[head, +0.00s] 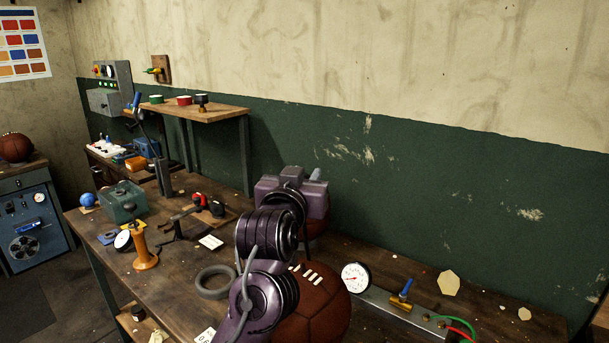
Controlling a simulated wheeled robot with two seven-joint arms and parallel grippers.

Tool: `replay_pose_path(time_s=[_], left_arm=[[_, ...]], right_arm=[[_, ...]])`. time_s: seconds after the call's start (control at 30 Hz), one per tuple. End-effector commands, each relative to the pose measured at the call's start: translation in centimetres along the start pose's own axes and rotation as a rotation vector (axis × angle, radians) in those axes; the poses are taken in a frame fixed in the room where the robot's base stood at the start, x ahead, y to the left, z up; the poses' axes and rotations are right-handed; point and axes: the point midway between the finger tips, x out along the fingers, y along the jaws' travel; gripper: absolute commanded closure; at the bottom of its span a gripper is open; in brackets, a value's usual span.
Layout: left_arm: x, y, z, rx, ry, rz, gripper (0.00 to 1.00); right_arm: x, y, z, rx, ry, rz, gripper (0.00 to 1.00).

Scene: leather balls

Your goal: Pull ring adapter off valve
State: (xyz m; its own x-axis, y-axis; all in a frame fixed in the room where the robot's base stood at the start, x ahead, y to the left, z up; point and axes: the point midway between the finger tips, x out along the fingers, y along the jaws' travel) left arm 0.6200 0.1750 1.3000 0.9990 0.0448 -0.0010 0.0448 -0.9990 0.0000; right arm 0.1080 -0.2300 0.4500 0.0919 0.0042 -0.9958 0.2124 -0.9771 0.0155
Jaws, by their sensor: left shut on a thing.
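My left gripper (297,195), purple-grey, is at the end of my arm over the middle of the table, seen from behind. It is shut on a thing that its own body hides. A red-brown ball (319,228) shows partly just below and behind it. I cannot make out the ring adapter or tell which valve carries it. A blue-handled valve (405,291) sits on a metal bar beside a white dial gauge (355,278), right of and apart from the gripper. My right gripper is not in view.
A laced leather ball (318,308) lies in front, partly behind my arm. A grey ring (214,281) lies on the wooden table (185,300). An orange-handled tool (144,250), a green box (122,203) and a red-and-black tool (207,204) stand left. A raised shelf (223,111) is behind.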

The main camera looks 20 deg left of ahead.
Motion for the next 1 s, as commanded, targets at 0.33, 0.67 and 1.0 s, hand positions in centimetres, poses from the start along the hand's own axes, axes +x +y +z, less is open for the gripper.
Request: replay_pose_path(time_s=[0.33, 0.67, 1.0], left_arm=[[0.0, 0.0, 1.3, 0.0, 0.002, 0.0, 0.94], [0.0, 0.0, 2.5, 0.0, 0.001, 0.0, 0.94], [0.0, 0.0, 3.7, 0.0, 0.001, 0.0, 0.94]], right_arm=[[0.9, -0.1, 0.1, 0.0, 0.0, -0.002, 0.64], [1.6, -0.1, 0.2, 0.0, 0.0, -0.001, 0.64], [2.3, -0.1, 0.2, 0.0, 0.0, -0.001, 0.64]])
